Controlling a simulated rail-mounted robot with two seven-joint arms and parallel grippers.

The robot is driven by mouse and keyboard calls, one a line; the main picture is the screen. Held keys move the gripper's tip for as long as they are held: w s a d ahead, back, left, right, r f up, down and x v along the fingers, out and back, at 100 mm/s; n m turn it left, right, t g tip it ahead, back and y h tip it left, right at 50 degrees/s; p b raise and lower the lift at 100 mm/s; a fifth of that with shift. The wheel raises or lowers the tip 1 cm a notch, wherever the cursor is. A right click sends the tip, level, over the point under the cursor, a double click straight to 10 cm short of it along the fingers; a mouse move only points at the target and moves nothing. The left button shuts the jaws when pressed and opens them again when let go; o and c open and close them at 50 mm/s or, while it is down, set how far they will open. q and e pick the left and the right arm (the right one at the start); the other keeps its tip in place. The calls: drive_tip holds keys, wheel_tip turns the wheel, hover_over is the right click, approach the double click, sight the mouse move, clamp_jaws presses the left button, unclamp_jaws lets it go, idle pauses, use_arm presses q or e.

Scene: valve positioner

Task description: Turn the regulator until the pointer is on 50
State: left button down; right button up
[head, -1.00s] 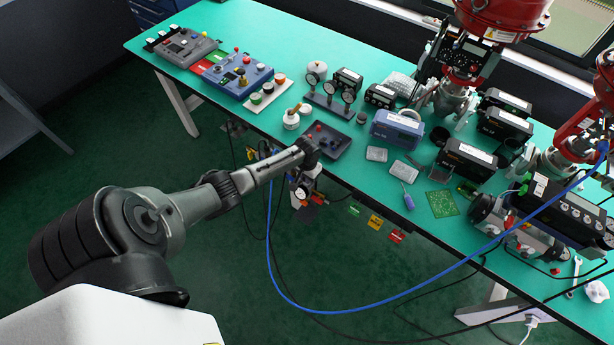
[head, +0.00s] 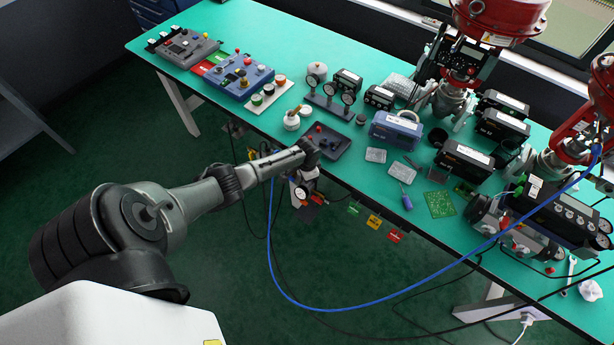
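The regulator with a small round white-faced gauge (head: 301,193) is at the table's front edge. Its dial is too small here for me to read the pointer. My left arm reaches in from the left, and its gripper (head: 308,165) is right at the regulator, just above the gauge. The wrist hides the fingers and the regulator's top, so I cannot tell whether they touch or whether the fingers are open. My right gripper is not in view.
A blue cable (head: 390,304) loops from the regulator area across the table's front. Coloured tags (head: 374,221) hang along the edge. Red-topped valves (head: 497,22) stand at the right.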

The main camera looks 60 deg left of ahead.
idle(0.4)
use_arm(q)
drive_tip(key=c, duration=1.2)
unclamp_jaws()
drive_tip(key=shift+r, duration=0.3)
wheel_tip(320, 180, up, 13)
drive_tip(key=p, duration=0.3)
drive_tip(key=shift+p, duration=0.3)
drive_tip(key=shift+r, duration=0.1)
